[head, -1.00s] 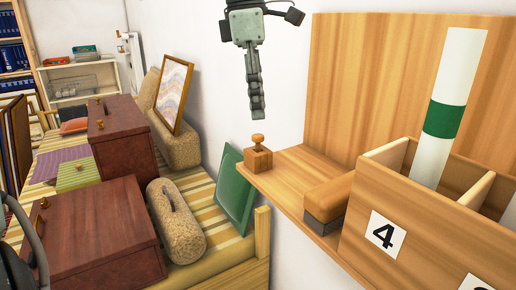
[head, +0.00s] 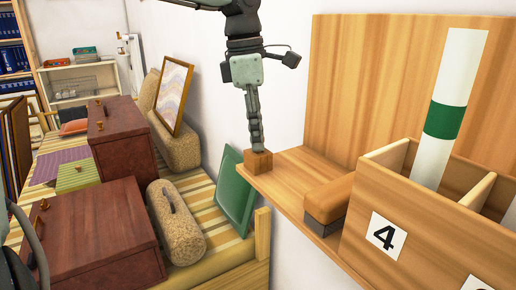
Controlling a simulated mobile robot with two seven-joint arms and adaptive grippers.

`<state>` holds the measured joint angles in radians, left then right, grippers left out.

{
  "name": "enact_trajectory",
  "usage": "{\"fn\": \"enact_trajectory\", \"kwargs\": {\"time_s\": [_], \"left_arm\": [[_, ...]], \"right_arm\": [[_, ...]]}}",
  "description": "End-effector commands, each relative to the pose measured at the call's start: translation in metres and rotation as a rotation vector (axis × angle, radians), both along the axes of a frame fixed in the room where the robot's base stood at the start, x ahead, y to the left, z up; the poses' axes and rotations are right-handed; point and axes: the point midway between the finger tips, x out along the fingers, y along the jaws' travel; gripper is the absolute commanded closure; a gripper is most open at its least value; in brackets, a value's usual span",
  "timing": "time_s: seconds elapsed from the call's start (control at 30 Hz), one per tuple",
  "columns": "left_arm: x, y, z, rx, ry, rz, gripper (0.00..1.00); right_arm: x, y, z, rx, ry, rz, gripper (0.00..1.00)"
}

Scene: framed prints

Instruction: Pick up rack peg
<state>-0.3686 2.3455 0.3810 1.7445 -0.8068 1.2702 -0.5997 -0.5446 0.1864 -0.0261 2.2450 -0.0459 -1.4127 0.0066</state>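The rack peg is a small wooden block (head: 259,165) at the near left end of the wooden shelf (head: 285,182). Its round knob is hidden behind the fingers of my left gripper (head: 257,146). The gripper points straight down from the top of the head view, with its fingertips at the top of the block. I see the fingers edge-on, so the gap between them and any hold on the knob cannot be made out. The block still appears to rest on the shelf.
A brown block with a grey base (head: 328,203) lies on the shelf beside a rack box (head: 372,215) labelled 4. A white tube with a green band (head: 445,118) stands in the box. A green panel (head: 236,195) leans below the shelf's left end.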

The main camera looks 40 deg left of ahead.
Motion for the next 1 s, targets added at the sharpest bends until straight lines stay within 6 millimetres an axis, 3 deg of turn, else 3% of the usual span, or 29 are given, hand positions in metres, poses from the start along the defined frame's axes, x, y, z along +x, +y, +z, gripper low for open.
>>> {"fn": "enact_trajectory", "kwargs": {"time_s": [0.07,0.47,0.67,0.8,1.0], "left_arm": [[0.000,0.000,0.000,0.000,0.000,0.000,0.94],[0.000,0.000,0.002,0.000,-0.001,0.000,0.95],[0.001,0.000,0.019,0.001,-0.002,0.000,0.95],[0.001,-0.001,0.043,0.000,-0.004,-0.001,0.95],[-0.036,0.014,0.065,-0.003,-0.006,-0.001,0.95]], "right_arm": [[0.000,0.000,0.000,0.000,0.000,0.000,0.45],[0.000,0.000,-0.002,0.000,0.003,-0.001,0.45],[-0.001,-0.001,-0.002,0.000,0.004,-0.001,0.45],[0.000,0.000,-0.002,0.000,0.002,0.000,0.45],[-0.002,-0.001,-0.003,-0.002,0.009,-0.002,0.45]]}}
